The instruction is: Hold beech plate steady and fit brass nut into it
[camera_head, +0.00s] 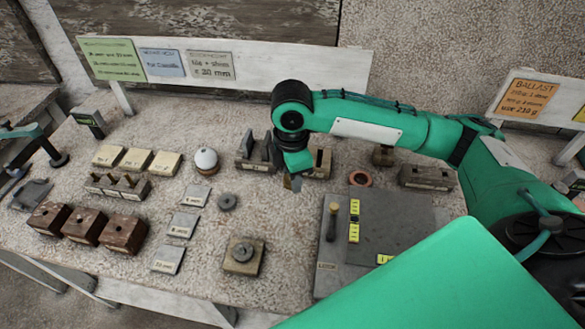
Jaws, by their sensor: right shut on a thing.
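My right gripper (292,178) points down above the middle of the bench. It appears shut on a small brownish piece (293,184), mostly hidden by the jaws and too small to identify surely as the brass nut. A square tan plate (232,267), perhaps the beech plate, lies at the front middle with a grey round part (243,252) on it. The gripper is behind and to the right of this plate, apart from it. No gripper is seen holding the plate.
Dark wooden blocks (83,226) and pale plates (138,160) stand at left. A white knobbed ball (206,160), grey labelled tiles (182,225) and a grey disc (228,202) lie between. A grey board (375,230) with a handle lies at right. Bench is bare around the tan plate.

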